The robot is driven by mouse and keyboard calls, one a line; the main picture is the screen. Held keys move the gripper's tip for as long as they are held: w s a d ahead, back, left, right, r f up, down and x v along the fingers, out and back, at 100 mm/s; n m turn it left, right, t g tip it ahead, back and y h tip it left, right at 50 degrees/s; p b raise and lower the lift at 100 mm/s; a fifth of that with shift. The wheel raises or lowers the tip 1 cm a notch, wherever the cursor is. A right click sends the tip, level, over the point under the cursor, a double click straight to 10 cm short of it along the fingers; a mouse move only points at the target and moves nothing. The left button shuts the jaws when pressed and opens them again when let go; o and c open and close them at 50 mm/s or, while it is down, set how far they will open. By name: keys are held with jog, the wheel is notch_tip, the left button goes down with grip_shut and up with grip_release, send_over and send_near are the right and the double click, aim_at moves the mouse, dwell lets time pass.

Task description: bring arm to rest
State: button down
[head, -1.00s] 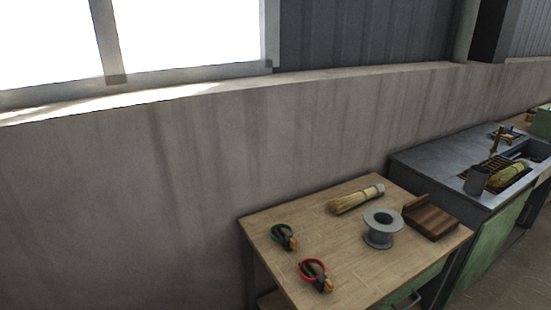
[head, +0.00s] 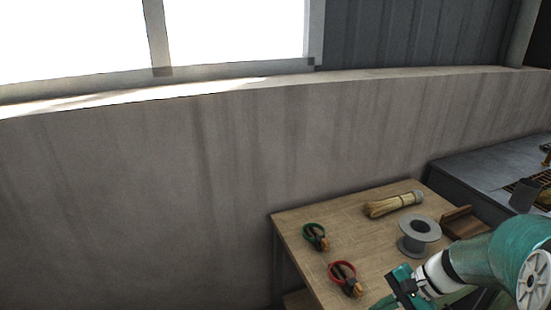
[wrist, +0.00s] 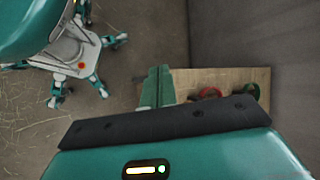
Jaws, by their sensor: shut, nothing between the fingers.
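My gripper (head: 398,284) shows at the lower right of the head view, at the end of my teal and white arm, which enters from the right edge. It is in front of the wooden table and covers part of its right side. The gripper appears apart from everything on the table.
The table (head: 335,219) holds green-handled pliers (head: 316,236), red-handled pliers (head: 345,279), a straw bundle (head: 392,204), a grey spool (head: 419,234) and a brown wooden holder (head: 462,222). A grey wall (head: 180,190) stands behind. A sink counter (head: 490,167) is at right.

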jog(key=s+a+r+n+t+h, duration=0.2)
jog(key=s+a+r+n+h, duration=0.1)
jog(key=r, duration=0.4)
jog(key=s+a+r+n+t+h, duration=0.2)
jog(key=s+a+r+n+h, duration=0.2)
jog(key=s+a+r+n, duration=0.1)
notch_tip(320, 180, up, 3)
jog(key=s+n, duration=0.1)
jog(key=n, duration=0.1)
jog(key=shift+s+a+f+n+h, duration=0.2)
jog(key=shift+s+a+n+h, duration=0.1)
jog(key=shift+n, duration=0.1)
